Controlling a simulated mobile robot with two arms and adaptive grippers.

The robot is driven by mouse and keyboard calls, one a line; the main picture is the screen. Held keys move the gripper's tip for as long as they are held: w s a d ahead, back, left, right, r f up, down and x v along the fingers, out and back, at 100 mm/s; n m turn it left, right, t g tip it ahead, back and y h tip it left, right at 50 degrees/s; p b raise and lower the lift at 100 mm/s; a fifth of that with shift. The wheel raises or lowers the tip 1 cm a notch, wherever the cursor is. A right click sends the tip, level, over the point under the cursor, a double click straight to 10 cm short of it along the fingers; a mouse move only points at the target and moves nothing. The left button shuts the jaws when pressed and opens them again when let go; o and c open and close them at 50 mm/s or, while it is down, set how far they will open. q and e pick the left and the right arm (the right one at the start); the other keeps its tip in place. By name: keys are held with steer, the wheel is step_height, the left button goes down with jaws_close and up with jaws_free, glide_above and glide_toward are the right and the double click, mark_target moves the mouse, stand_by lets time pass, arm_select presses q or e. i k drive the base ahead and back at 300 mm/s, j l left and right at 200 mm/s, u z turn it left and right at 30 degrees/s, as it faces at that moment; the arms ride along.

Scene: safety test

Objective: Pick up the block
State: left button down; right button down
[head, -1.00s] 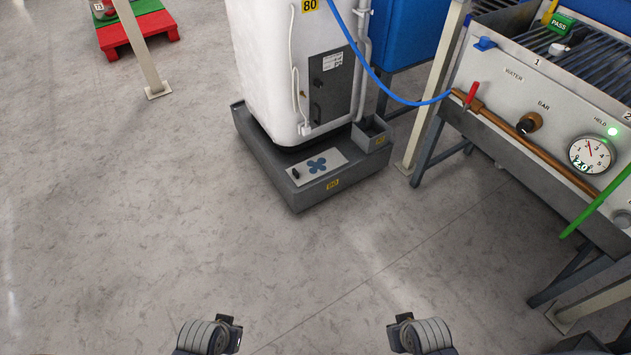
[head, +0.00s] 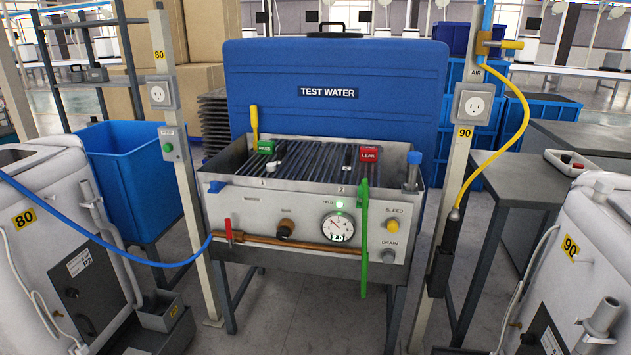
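Two labelled block-like pieces show at the test bench (head: 302,190). A green piece marked PASS (head: 265,147) sits at the left of the black slatted top, beside a yellow upright handle (head: 254,122). A red piece marked LEAK (head: 369,154) sits towards the right of the top. I cannot tell which one is the block. Neither of my grippers is in view.
A white machine tagged 80 (head: 35,205) stands left, one tagged 90 (head: 590,255) right. Posts (head: 183,190) and (head: 447,210) flank the bench. A blue hose (head: 150,262), yellow hose (head: 520,110) and green lever (head: 364,235) show. A blue TEST WATER tank (head: 335,85) stands behind.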

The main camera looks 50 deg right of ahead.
mark_target(367, 154)
steer(key=z, duration=1.8)
